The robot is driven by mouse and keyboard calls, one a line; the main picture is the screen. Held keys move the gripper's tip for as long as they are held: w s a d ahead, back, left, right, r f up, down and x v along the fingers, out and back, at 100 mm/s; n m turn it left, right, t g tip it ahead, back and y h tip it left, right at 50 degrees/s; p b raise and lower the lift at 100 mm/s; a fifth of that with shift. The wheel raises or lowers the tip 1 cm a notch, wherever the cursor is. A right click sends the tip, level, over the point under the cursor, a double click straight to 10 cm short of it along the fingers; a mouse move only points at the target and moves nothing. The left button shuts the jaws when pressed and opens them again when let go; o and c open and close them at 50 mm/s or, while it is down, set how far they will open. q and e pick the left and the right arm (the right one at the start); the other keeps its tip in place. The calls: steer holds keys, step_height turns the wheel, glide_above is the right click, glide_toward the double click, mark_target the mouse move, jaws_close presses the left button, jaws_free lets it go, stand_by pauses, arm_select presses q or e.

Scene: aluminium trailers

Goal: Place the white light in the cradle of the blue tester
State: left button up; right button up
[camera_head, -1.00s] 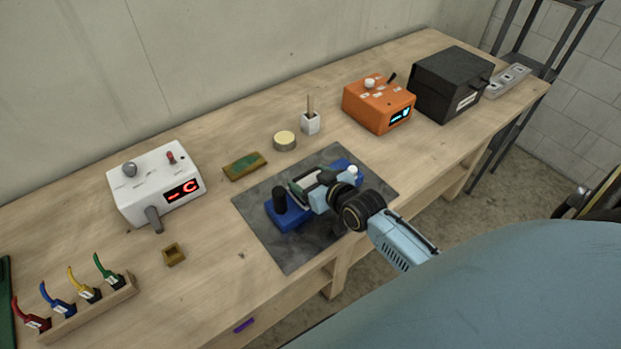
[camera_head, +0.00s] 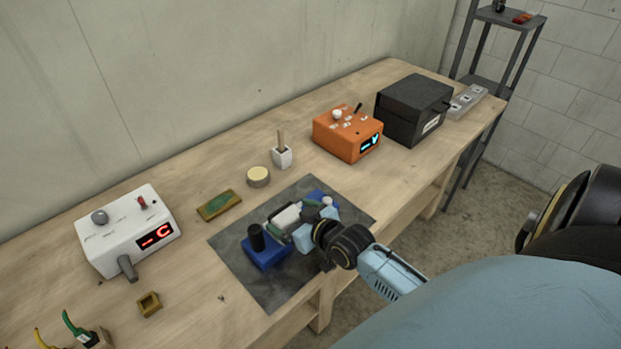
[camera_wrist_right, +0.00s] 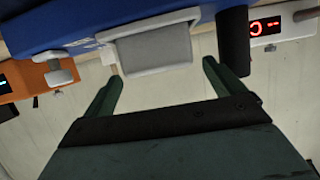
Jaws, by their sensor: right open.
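The blue tester (camera_head: 265,256) lies on a dark grey mat on the bench, with a black post at one end and a white knob at the other. The white light (camera_head: 285,217), with a grey face, sits at the middle of the tester, between post and knob. In the right wrist view the light (camera_wrist_right: 153,52) is against the blue body (camera_wrist_right: 60,25); the cradle itself is hidden. My right gripper (camera_wrist_right: 161,72) is open, its green fingers apart on either side of the light's near edge, holding nothing. In the head view my right gripper (camera_head: 284,230) is at the tester's front side. My left gripper is not in view.
A white device (camera_head: 125,228) with a red display stands left. An orange device (camera_head: 347,134) and a black box (camera_head: 412,108) stand back right. A round tin (camera_head: 258,177), a white cup (camera_head: 282,157) and a green-topped block (camera_head: 219,204) are behind the mat (camera_head: 285,290).

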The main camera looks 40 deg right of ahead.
steer(key=v, duration=0.9)
steer(key=shift+s+d, duration=0.1)
steer(key=shift+s, duration=0.05)
